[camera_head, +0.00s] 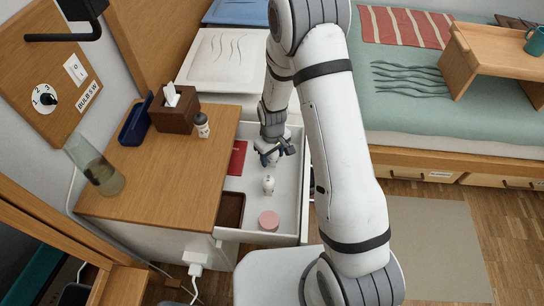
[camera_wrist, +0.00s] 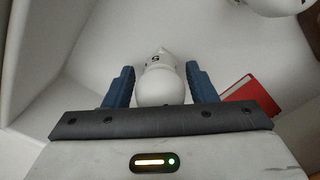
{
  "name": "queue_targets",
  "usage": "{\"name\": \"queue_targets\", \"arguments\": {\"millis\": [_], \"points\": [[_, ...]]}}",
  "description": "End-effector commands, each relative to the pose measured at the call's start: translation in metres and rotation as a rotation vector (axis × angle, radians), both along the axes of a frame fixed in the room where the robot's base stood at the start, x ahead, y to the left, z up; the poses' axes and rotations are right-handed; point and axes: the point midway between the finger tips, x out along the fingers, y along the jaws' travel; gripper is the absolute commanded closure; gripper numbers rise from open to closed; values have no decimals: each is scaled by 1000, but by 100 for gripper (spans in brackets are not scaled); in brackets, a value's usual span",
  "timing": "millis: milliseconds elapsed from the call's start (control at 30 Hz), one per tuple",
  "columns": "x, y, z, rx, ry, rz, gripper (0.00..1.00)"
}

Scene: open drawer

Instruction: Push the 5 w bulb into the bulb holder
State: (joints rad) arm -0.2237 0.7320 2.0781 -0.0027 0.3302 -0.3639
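A white bulb (camera_wrist: 160,85) marked with a 5 lies between the blue fingers of my gripper (camera_wrist: 161,80) in the wrist view. The fingers stand on either side of it, spread apart, with narrow gaps near the tips; firm contact does not show. In the head view my gripper (camera_head: 276,154) is low in the open drawer (camera_head: 290,205), towards its far end.
The drawer also holds a red book (camera_head: 237,158), a brown tray (camera_head: 231,209) and a pink round item (camera_head: 268,220). The wooden desk (camera_head: 165,180) beside it carries a tissue box (camera_head: 173,112), a small bottle (camera_head: 201,125) and a glass vase (camera_head: 98,172).

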Motion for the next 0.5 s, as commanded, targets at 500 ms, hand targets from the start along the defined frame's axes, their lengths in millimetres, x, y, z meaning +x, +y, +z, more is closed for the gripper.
{"name": "queue_targets", "arguments": {"millis": [500], "points": [[0,0,0,-1,1,-1,91]]}}
